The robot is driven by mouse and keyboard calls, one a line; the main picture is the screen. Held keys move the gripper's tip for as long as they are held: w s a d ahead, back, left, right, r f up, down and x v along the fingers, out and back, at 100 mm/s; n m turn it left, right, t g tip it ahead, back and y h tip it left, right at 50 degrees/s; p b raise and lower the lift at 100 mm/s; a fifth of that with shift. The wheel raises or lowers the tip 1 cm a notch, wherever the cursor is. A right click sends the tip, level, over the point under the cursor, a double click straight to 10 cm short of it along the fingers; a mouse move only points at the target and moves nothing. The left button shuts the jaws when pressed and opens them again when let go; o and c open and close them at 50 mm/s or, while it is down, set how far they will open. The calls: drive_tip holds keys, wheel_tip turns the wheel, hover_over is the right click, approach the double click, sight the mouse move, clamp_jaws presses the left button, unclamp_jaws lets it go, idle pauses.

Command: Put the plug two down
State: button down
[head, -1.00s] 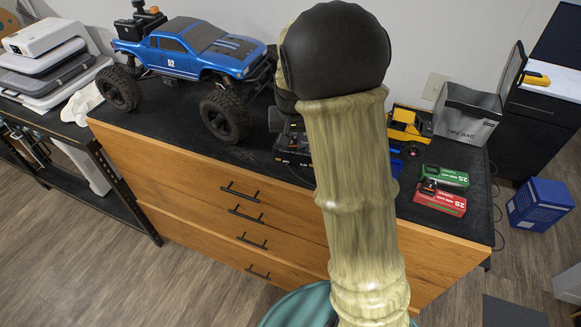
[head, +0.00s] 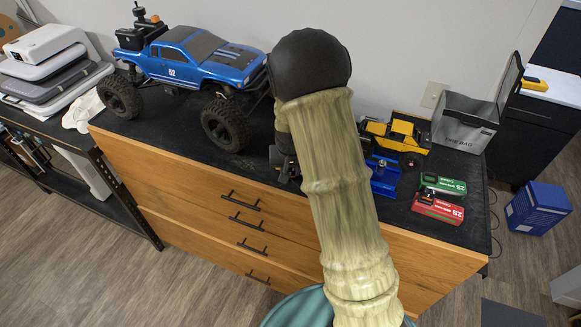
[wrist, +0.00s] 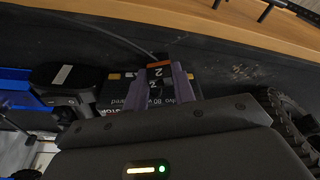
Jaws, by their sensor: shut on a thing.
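In the wrist view my gripper (wrist: 160,80) is shut on plug two (wrist: 158,73), a small black and orange block marked with a 2. The plug lies between the two purple-grey fingers. Behind and below it is a black box with printed lettering (wrist: 114,93); I cannot tell whether the plug touches it. In the head view my gripper (head: 284,163) is a dark shape low over the black cabinet top, mostly behind my arm. Its fingertips and the plug are hidden there.
A blue truck (head: 190,62) stands to the left on the black top (head: 160,128). To the right are a blue stand (head: 383,178), a yellow vehicle (head: 398,132), a green pack (head: 445,184), a red pack (head: 437,208) and a grey bag (head: 465,121).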

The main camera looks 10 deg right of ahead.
drive_tip(key=shift+w, duration=0.1)
drive_tip(key=shift+d, duration=0.2)
drive_tip(key=shift+s+f, duration=0.1)
drive_tip(key=shift+s, duration=0.1)
drive_tip(key=c, duration=1.5)
unclamp_jaws()
drive_tip(key=shift+a, duration=0.1)
drive_tip(key=o, duration=0.4)
drive_tip(key=shift+a, duration=0.25)
drive_tip(key=shift+c, duration=0.2)
drive_tip(key=shift+s+d, duration=0.1)
drive_tip(key=shift+d, duration=0.05)
drive_tip(key=b+v, duration=0.2)
drive_tip(key=v, duration=1)
